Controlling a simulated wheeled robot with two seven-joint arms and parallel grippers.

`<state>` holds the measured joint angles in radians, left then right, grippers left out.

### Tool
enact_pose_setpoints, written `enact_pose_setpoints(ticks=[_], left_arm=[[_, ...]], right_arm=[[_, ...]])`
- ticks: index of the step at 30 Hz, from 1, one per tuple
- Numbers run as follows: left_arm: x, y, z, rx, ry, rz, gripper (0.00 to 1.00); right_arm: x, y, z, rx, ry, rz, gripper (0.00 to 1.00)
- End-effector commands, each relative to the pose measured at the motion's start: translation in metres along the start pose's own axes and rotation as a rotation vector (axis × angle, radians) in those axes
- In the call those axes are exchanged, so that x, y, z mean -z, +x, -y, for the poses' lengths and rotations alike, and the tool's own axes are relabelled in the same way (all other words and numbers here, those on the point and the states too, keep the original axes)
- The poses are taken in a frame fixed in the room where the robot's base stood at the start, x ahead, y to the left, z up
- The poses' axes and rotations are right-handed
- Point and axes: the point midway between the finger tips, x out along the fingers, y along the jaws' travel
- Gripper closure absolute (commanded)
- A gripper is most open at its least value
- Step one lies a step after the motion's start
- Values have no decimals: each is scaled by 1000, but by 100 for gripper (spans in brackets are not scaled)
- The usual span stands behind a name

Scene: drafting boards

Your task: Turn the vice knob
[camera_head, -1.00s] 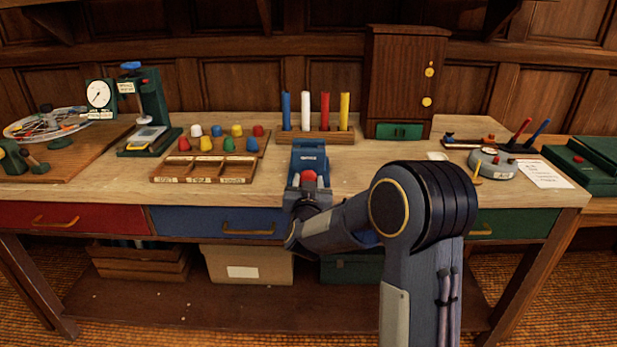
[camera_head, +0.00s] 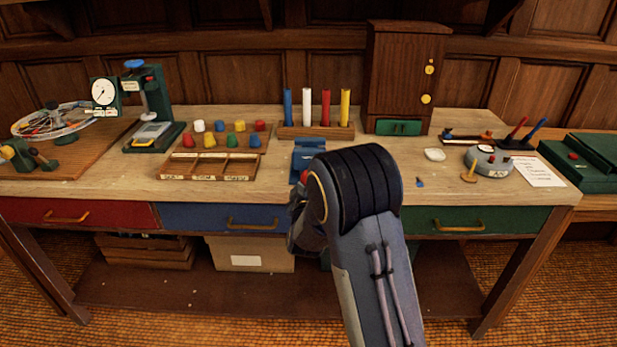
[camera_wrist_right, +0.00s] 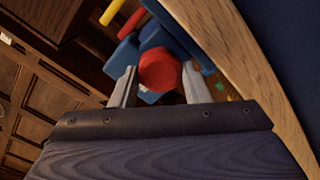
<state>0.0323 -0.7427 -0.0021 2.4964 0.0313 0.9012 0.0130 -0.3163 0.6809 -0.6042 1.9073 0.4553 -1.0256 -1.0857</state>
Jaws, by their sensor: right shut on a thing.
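The blue vice (camera_head: 308,150) stands at the front edge of the workbench, partly hidden behind my right arm. Its red knob (camera_wrist_right: 160,68) faces my right gripper (camera_wrist_right: 160,82) in the right wrist view. The gripper's two pale fingers are on either side of the knob, and it is shut on it. Blue vice parts (camera_wrist_right: 128,52) show behind the knob. In the head view my right arm covers most of the gripper, and only a sliver of the knob (camera_head: 304,177) shows. My left gripper is not in view.
A wooden sorting tray (camera_head: 208,168) and coloured thimble-like pieces lie left of the vice. A rack of coloured rods (camera_head: 316,132) stands behind it. A grey round device (camera_head: 488,160) and a paper sheet (camera_head: 540,172) are at the right.

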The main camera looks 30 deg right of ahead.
Motion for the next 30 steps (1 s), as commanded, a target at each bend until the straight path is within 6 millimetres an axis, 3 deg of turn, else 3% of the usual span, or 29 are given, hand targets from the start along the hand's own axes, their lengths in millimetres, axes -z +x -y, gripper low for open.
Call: enact_pose_setpoints(ticks=[15, 30], left_arm=[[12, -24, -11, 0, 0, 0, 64], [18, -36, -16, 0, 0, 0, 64]], right_arm=[[-1, -1, 2, 7, -497, 3, 81], [-2, -1, 3, 5, -936, 2, 81]])
